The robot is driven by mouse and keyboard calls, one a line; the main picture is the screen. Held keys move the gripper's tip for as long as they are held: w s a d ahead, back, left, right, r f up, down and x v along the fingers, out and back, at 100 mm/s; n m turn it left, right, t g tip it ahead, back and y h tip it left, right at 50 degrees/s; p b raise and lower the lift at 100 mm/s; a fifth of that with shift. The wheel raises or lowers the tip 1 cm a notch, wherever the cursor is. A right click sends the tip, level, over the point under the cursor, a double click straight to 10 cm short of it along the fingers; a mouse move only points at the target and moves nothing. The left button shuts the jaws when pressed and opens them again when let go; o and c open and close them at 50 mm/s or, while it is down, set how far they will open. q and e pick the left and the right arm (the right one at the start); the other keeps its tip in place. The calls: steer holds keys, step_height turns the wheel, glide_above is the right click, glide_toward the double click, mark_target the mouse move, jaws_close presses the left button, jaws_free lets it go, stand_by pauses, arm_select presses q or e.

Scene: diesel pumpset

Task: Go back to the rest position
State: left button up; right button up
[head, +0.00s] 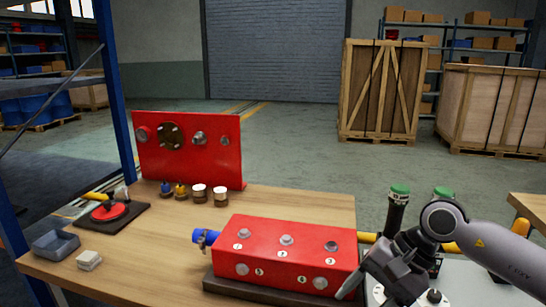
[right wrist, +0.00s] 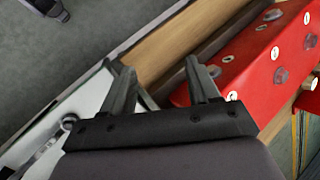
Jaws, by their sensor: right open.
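My right gripper (head: 362,277) is in the head view at the lower right, by the right end of the red numbered block (head: 258,257). In the right wrist view my right gripper (right wrist: 162,78) has its two fingers apart with nothing between them. The red block (right wrist: 250,72) lies beyond and to the right of the fingers there; I cannot tell whether a finger touches it. My left gripper is in neither view.
The block sits on a dark base on the wooden table (head: 180,235). A red panel (head: 215,160) stands at the back. A grey tray (head: 55,243), white block (head: 89,260) and black mat (head: 90,221) are left. A green-capped bottle (head: 397,210) stands close beside my right arm.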

steer(key=s+a+r+m+t+y, duration=0.4)
steer(key=a+r+m+y, duration=0.7)
steer(key=a+m+y, duration=0.3)
steer(key=w+d+f+m+t+h, duration=0.2)
steer(key=d+m+t+h, duration=0.5)
steer(key=m, duration=0.8)
steer(key=w+d+f+m+t+h, duration=0.2)
steer(key=d+m+t+h, duration=0.45)
steer(key=m, duration=0.85)
steer(key=s+d+f+m+g+h, duration=0.2)
steer(key=f+m+h, duration=0.1)
steer(key=f+m, duration=0.2)
steer(key=s+d+f+m+g+h, duration=0.1)
steer(key=s+d+f+m+h, duration=0.15)
steer(key=f+m, duration=0.3)
steer(key=s+d+f+m+g, duration=0.2)
steer(key=s+f+m+g, duration=0.2)
steer(key=s+f+g, duration=0.45)
steer(key=s+d+f+m+g, duration=0.25)
steer(key=s+f+m, duration=0.25)
steer(key=s, duration=0.6)
steer(key=w+a+f+t+y+p, duration=0.1)
steer(key=w+a+f+t, duration=0.2)
steer(key=w+f+t, duration=0.3)
steer(key=shift+w+a+f+n+t, duration=0.25)
steer(key=shift+w+f+n+t, duration=0.15)
steer(key=shift+f, duration=0.5)
